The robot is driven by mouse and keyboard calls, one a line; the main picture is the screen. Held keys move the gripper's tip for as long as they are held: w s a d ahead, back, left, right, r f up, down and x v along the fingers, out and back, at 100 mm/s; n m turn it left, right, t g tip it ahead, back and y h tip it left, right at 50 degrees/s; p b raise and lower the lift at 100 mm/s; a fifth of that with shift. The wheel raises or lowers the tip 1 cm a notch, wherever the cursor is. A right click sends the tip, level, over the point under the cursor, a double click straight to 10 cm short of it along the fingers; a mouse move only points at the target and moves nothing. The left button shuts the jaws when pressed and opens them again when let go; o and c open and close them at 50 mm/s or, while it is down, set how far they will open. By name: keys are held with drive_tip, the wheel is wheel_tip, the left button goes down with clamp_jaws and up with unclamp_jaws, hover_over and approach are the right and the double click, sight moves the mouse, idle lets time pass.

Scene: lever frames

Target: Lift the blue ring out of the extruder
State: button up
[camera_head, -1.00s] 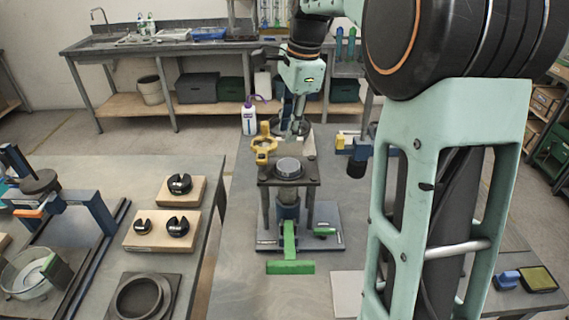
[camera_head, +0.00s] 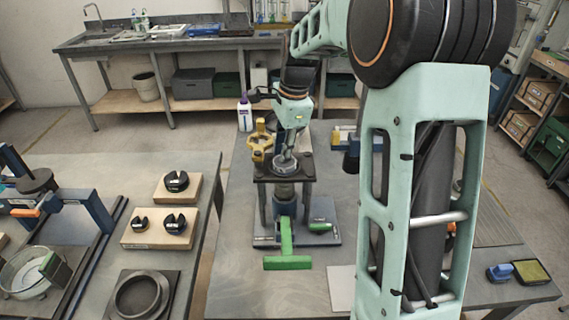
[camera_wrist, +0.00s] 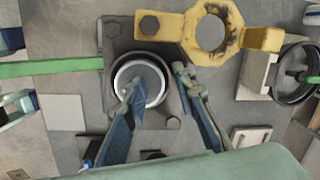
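The extruder is a stand with a dark square top plate (camera_head: 263,171) on posts and a green lever (camera_head: 288,262) at its foot. A round grey piece with a pale, faintly bluish rim (camera_wrist: 120,73) sits in the plate's middle; I cannot tell which part is the blue ring. In the head view the piece (camera_head: 284,170) is partly hidden by my gripper (camera_head: 285,157). In the wrist view my gripper (camera_wrist: 156,78) is open: one fingertip overlaps the round piece, the other is right of it. Contact cannot be told.
A yellow holder with a round hole (camera_head: 259,145) stands close behind the plate; it also shows in the wrist view (camera_wrist: 180,27). A white bottle (camera_head: 245,114) is further back. Wooden blocks with black weights (camera_head: 160,228) lie on the left table.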

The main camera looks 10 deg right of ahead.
clamp_jaws()
